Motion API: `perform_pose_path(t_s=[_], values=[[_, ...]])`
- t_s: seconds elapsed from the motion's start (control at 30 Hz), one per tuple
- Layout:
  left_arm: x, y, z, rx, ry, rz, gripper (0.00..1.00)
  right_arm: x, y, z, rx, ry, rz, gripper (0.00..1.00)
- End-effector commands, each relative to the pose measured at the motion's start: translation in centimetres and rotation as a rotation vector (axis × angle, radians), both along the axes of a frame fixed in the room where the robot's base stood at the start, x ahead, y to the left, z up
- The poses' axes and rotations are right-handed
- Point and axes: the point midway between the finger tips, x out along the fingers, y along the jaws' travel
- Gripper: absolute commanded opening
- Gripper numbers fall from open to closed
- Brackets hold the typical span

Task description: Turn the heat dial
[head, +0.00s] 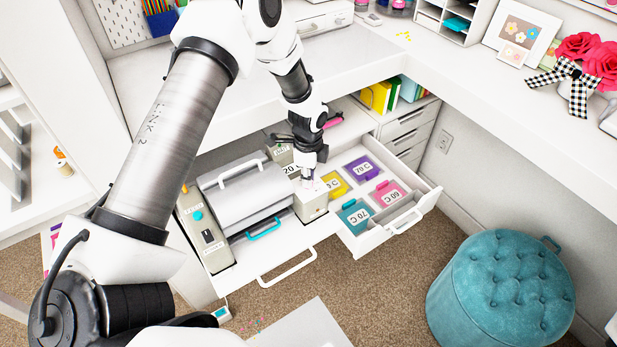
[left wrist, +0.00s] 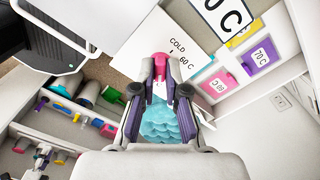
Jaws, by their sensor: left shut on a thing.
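The grey and white machine (head: 245,195) sits on a pulled-out shelf, with a box-shaped control end (head: 311,203) at its right. The pink-red heat dial (left wrist: 160,64) is at the panel's edge. My left gripper (head: 308,179) is over the control end from above. In the wrist view its fingertips (left wrist: 160,82) are shut on the dial, one on each side. In the head view the gripper hides most of the dial. My right gripper is not in view.
An open drawer (head: 424,206) right of the machine holds purple, yellow, pink and teal labelled pouches. The left panel (head: 207,238) has a switch. A white desk (head: 340,62) overhangs behind. A teal tufted ottoman (head: 505,288) stands at right on the carpet.

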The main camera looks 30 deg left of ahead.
Motion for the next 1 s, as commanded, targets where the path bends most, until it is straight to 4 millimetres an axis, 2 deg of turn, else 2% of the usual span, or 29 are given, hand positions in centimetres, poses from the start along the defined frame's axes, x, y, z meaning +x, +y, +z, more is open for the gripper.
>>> perform_pose_path(t_s=[0.33,0.87,0.9,0.93,0.97,1.0], values=[[-0.24,0.0,-0.25,-0.001,0.007,-0.161,0.0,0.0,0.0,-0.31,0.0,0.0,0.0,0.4],[-0.24,0.0,-0.23,-0.001,0.007,-0.19,0.0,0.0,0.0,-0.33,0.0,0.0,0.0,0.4],[-0.24,0.0,-0.22,-0.001,0.007,-0.19,0.19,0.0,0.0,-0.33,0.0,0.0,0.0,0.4],[-0.24,0.0,-0.23,-0.001,0.007,-0.19,0.3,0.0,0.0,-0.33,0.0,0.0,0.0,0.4],[-0.23,0.0,-0.22,-0.001,0.006,-0.189,0.38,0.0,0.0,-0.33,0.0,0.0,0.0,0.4],[-0.2,0.0,-0.19,-0.001,0.006,-0.189,0.38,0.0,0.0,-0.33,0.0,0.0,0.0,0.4]])
